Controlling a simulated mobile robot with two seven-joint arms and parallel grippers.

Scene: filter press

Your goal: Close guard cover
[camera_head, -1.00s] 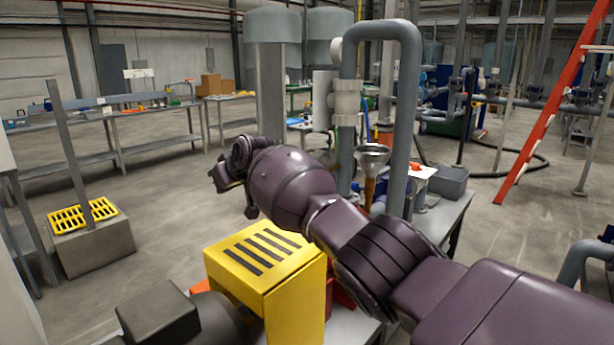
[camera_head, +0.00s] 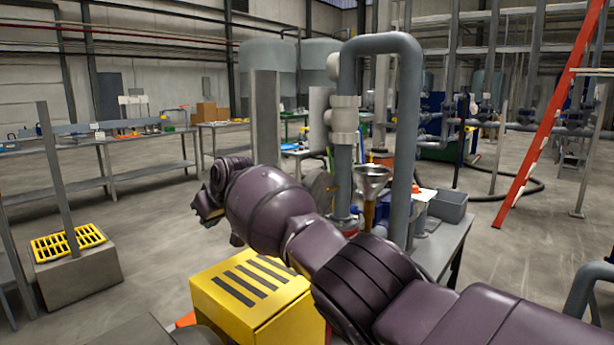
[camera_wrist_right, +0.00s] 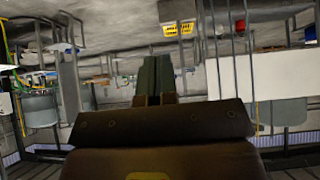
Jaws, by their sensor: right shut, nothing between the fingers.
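The yellow guard cover (camera_head: 250,295), box-shaped with dark slots on top, stands at the lower middle of the head view. My right arm crosses in front of its right side and hides part of it. I cannot tell how its hinge or lower edge sits. My right gripper (camera_head: 205,207) is beyond the cover and up to its left, apart from it, and partly hidden by its own wrist. In the right wrist view the fingers of my right gripper (camera_wrist_right: 155,75) are together and empty. My left gripper is not in view.
A grey pipe loop (camera_head: 405,130) and a metal funnel (camera_head: 372,178) stand right of the cover by a table. A yellow grate (camera_head: 68,243) lies on a grey block at the left. Open floor lies between the block and the cover.

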